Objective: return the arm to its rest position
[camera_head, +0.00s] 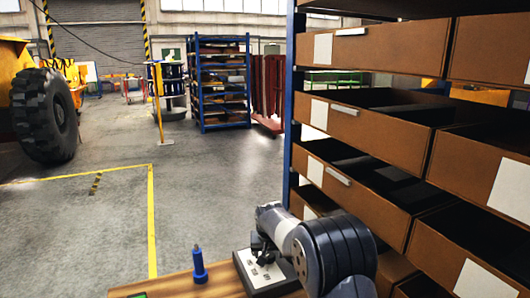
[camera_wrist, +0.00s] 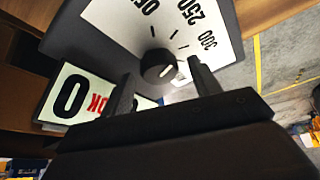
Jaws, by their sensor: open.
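My arm (camera_head: 335,250) reaches in from the lower right in the head view. My gripper (camera_wrist: 163,72) is open, its two dark fingers apart in the wrist view. A round black knob (camera_wrist: 157,66) with a pale pointer mark shows between the fingertips; I cannot tell how far the fingers are from it. The knob sits on a white dial face (camera_wrist: 185,30) with numbers including 250 and 300. A white plate (camera_wrist: 72,92) reading "0" and a red "OK" lies beside it, partly behind a finger. In the head view, my gripper (camera_head: 259,250) is over the light-topped box (camera_head: 268,277).
The box stands on a wooden bench (camera_head: 175,284) with a blue bottle-like object (camera_head: 199,265). A tall rack of brown bins (camera_head: 375,125) stands close on the right. Open grey floor (camera_head: 215,180) with yellow lines (camera_head: 151,220) lies beyond; a large-tyred vehicle (camera_head: 43,115) is at left.

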